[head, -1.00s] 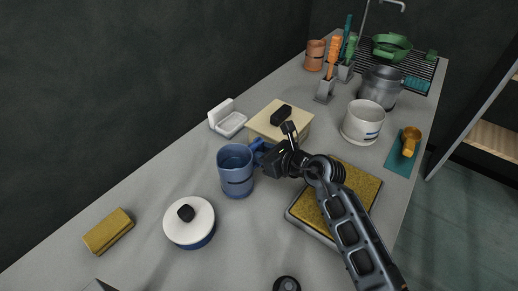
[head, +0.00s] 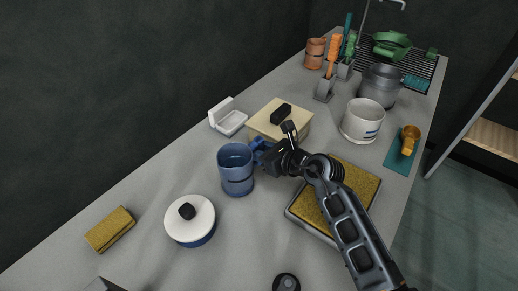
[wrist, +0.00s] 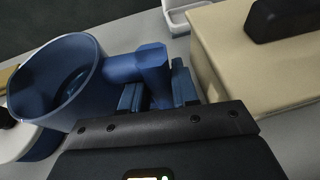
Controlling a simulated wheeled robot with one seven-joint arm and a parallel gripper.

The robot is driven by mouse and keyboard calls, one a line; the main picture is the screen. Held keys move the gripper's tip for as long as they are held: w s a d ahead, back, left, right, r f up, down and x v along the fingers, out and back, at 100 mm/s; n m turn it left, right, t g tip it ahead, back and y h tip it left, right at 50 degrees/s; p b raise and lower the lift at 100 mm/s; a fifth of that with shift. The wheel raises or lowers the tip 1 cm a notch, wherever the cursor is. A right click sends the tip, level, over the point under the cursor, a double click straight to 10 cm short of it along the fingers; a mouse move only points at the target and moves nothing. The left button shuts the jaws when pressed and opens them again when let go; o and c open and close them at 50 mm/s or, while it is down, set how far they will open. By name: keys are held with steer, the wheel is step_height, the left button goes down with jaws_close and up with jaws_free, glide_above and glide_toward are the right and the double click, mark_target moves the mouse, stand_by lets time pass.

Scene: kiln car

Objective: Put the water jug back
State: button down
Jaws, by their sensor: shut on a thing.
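The blue jug (head: 236,170) stands upright on the grey counter in the head view, left of my gripper (head: 262,152). In the wrist view the jug (wrist: 62,85) shows its open mouth at the left, with its handle (wrist: 151,70) reaching between my fingers. My gripper (wrist: 158,97) is shut on that handle. The inside of the jug is shaded, and I cannot tell whether it holds water. Its base seems to rest on or very near the counter; I cannot tell which.
A cream box with a black block (head: 281,113) on top stands just behind the gripper. A white-lidded blue pot (head: 190,220) is close in front of the jug. A yellow-topped board (head: 350,180) lies under my arm.

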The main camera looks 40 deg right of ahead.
steer(key=shift+f+b, duration=0.35)
steer(key=shift+f, duration=0.15)
stand_by(0.8)
steer(key=c, duration=0.8)
jaws_free()
steer(key=shift+f, duration=0.1)
steer(key=shift+s, duration=0.1)
steer(key=shift+p+v, duration=0.85)
steer(key=shift+v, duration=3.05)
